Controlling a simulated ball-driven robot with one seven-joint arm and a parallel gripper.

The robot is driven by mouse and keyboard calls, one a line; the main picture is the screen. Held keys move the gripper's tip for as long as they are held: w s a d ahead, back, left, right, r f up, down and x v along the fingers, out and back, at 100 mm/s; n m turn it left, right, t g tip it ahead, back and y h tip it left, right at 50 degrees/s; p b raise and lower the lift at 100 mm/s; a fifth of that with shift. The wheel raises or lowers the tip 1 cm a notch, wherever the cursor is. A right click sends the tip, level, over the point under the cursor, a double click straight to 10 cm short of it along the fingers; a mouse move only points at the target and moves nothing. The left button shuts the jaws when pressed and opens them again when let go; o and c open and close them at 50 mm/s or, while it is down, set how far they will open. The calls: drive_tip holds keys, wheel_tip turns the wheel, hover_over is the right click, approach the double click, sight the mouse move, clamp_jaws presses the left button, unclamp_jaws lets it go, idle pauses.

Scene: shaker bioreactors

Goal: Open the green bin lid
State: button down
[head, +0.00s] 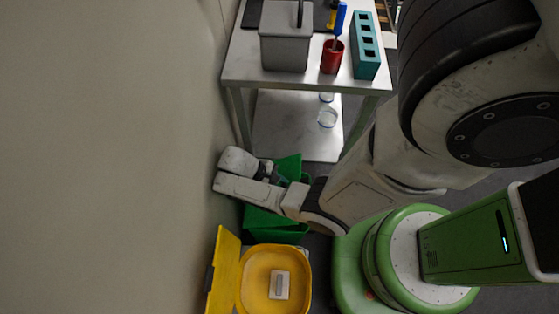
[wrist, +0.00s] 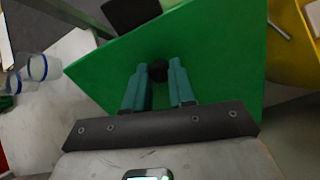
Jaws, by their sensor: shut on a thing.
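The green bin (head: 272,226) stands on the floor beside the wall, partly hidden under my arm. Its green lid (head: 290,164) shows behind my gripper (head: 268,172) and looks tilted up, though my arm covers much of it. In the wrist view the lid (wrist: 215,55) fills the middle as a flat green panel with a small black knob (wrist: 157,70). The two teal fingers of my gripper (wrist: 158,67) are shut on this knob.
A yellow bin (head: 306,285) with its lid open stands just in front of the green bin, with a pale block (head: 279,284) inside. A metal table (head: 240,73) stands behind, carrying a grey container (head: 285,48), a red cup (head: 331,58) and a teal rack (head: 365,52). The wall (head: 110,160) is close on the left.

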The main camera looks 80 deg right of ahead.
drive_tip(key=c, duration=0.9)
unclamp_jaws()
drive_tip(key=shift+c, duration=0.2)
drive_tip(key=shift+r, duration=0.3)
wheel_tip(320, 180, up, 2)
drive_tip(key=shift+r+p, duration=0.25)
drive_tip(key=shift+p, duration=0.4)
drive_tip(key=s+a+r+p, duration=0.1)
drive_tip(key=s+a+r, duration=0.1)
drive_tip(key=s+r, duration=0.3)
drive_tip(key=s+a+r+p, duration=0.1)
drive_tip(key=s+r, duration=0.3)
drive_tip(key=s, duration=0.4)
drive_tip(key=shift+a+r, duration=0.4)
drive_tip(key=shift+a, duration=0.5)
drive_tip(key=shift+s, duration=0.1)
